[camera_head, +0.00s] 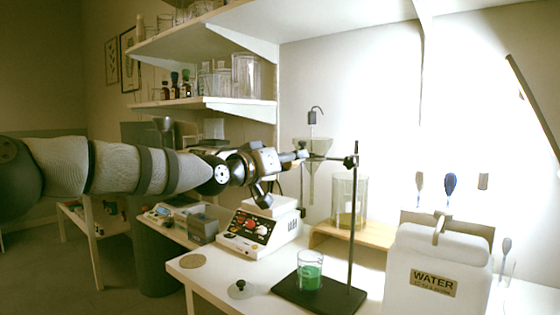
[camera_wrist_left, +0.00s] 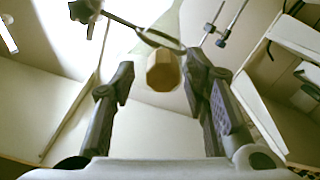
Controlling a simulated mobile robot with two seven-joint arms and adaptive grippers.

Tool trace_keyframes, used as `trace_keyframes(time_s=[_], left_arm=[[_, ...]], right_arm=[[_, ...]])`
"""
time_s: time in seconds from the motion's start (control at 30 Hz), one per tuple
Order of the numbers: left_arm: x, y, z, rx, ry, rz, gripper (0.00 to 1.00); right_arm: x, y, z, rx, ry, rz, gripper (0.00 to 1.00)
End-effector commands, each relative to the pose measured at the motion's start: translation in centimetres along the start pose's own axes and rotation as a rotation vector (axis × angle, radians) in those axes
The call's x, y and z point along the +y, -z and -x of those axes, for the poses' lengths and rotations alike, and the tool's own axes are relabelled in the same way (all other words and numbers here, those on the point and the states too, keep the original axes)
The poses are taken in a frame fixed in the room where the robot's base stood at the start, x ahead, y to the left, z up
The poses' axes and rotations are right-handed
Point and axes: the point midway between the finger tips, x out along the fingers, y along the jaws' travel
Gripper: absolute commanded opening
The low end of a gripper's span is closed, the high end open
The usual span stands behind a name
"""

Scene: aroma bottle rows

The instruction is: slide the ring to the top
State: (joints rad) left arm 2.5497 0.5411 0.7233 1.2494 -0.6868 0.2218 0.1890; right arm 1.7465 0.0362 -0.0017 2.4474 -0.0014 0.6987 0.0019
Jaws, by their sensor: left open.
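The retort stand has a dark upright rod (camera_head: 352,220) on a flat black base (camera_head: 335,302). A clamp sits near the top of the rod, and its thin arm with the ring (camera_head: 320,156) reaches left from it. The ring also shows at the top of the left wrist view (camera_wrist_left: 160,38). My left gripper (camera_head: 298,156) is at the ring's height, at its left end. In the wrist view its fingers are apart, with a tan hexagonal piece (camera_wrist_left: 163,72) seen between the fingertips; contact cannot be told. My right gripper is not in view.
A beaker of green liquid (camera_head: 309,276) stands on the stand's base. A white WATER container (camera_head: 435,272) is at right. A control box with knobs (camera_head: 255,230) is behind left, and a glass vessel (camera_head: 348,200) is on a wooden riser (camera_head: 375,236). Shelves (camera_head: 215,107) hang above.

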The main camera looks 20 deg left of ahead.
Motion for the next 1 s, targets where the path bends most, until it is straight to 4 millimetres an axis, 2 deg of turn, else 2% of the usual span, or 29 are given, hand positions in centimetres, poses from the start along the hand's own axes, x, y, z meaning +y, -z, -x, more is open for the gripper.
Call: trace_keyframes(time_s=[0.3,0.43,0.6,1.0], left_arm=[[0.1,0.3,7.9,0.006,0.000,0.003,0.42],[0.0,0.2,10.2,0.005,0.000,0.003,0.42],[0.0,0.2,11.2,0.005,0.000,0.002,0.42],[0.0,-0.2,11.1,-0.002,0.001,0.002,0.42]], right_arm=[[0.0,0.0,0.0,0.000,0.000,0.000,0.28],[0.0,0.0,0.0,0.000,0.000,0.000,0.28],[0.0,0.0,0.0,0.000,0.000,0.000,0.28],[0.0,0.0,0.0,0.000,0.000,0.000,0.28]])
